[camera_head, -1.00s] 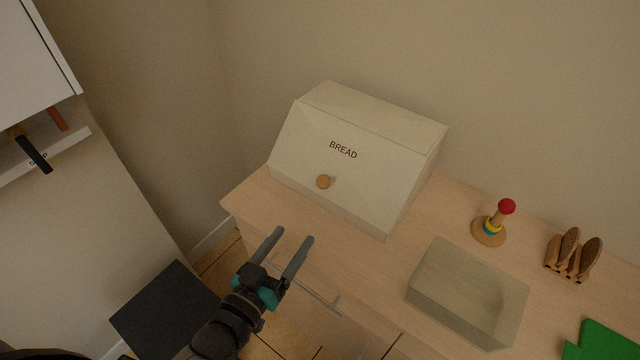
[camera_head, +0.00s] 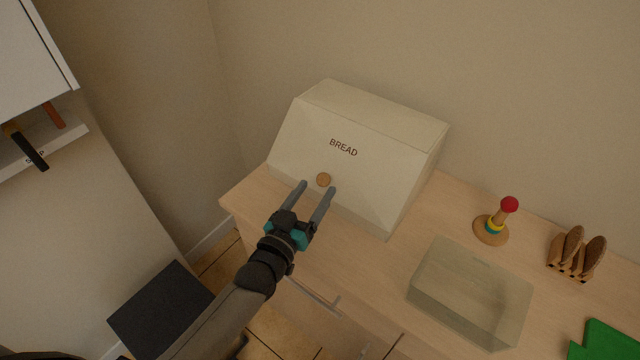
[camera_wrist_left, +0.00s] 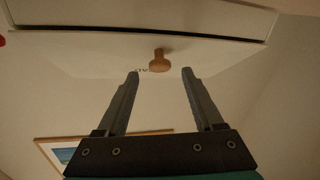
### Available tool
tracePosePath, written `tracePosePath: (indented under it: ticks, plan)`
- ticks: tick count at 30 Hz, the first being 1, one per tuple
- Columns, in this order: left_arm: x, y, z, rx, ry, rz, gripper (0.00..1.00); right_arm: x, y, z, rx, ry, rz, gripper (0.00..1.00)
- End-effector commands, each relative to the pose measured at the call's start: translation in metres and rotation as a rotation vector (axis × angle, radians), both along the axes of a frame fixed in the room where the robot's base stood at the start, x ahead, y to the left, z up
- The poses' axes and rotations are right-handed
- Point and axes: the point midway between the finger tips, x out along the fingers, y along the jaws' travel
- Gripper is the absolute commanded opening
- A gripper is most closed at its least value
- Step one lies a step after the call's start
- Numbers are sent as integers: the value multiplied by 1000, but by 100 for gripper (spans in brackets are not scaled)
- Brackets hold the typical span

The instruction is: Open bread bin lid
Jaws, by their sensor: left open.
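The cream bread bin (camera_head: 310,140) stands at the back left of the wooden counter, with its sloped front lid closed and marked BREAD. A round wooden knob (camera_head: 323,180) sits low on the lid. My left gripper (camera_head: 318,187) is open and empty, its fingertips just below and either side of the knob in the head view. In the left wrist view, the knob (camera_wrist_left: 159,62) lies ahead between the two open fingers (camera_wrist_left: 160,72), and I see no contact. My right gripper is not in view.
A translucent box (camera_head: 470,295) stands on the counter to the right. A drawer handle (camera_head: 315,295) is below the counter edge.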

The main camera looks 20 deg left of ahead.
Motion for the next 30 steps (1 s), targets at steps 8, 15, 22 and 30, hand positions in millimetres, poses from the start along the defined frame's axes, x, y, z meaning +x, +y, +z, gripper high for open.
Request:
tracePosePath:
  ticks: [8,15,22,30]
  plan:
    - [29,-5,0,1,0,0,69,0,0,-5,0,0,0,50]
    - [34,-6,0,0,1,0,69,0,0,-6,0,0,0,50]
    - [33,-5,0,0,0,0,60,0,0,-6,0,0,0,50]
    - [33,-5,0,1,0,0,29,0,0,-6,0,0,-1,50]
